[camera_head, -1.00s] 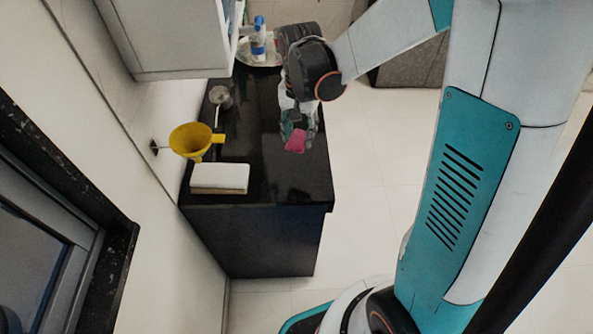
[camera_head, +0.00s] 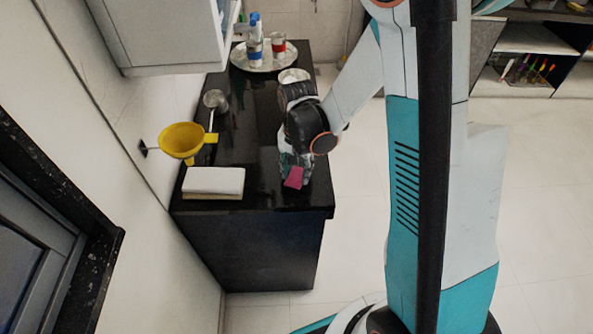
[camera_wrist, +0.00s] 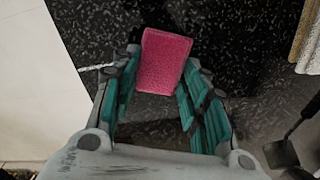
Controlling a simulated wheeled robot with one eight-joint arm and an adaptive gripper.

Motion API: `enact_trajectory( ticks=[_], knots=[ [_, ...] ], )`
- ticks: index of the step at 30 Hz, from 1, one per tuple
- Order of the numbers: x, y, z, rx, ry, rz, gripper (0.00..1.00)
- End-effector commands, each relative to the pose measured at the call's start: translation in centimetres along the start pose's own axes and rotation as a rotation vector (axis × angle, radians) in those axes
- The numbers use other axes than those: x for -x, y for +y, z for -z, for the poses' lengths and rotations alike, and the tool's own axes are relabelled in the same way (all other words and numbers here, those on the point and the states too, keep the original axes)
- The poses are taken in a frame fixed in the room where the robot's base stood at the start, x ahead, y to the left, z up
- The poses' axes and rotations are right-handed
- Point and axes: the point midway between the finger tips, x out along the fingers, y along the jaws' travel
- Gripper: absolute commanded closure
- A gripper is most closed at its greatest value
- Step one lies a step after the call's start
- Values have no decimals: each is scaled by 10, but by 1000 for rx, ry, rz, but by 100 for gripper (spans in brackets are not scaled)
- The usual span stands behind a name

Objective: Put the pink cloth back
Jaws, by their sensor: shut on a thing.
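The pink cloth (camera_wrist: 163,61) is a small, flat pink rectangle. In the wrist view it lies between the teal-padded fingertips of my gripper (camera_wrist: 158,80), over the black counter. My gripper is shut on it. In the head view the pink cloth (camera_head: 294,177) sticks out below my gripper (camera_head: 293,165), near the front right end of the black counter (camera_head: 265,190). I cannot tell whether the cloth touches the counter top.
A yellow funnel (camera_head: 182,141) hangs by the wall, beside a metal ladle-like tool (camera_head: 214,100). A round tray (camera_head: 262,65) with several cups and bottles stands at the back. The counter's front middle is clear.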

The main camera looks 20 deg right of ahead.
Motion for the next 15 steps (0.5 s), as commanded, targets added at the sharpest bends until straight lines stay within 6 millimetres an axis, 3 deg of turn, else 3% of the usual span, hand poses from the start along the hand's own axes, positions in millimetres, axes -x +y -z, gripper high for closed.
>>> enact_trajectory(
  ticks=[10,11,12,13,15],
  knots=[
    [-3,0,-1,0,0,0,77],
    [-3,0,0,0,0,0,55],
    [-2,0,0,0,0,0,46],
    [-2,0,0,0,0,0,39],
    [-2,0,0,0,0,0,39]
  ],
)
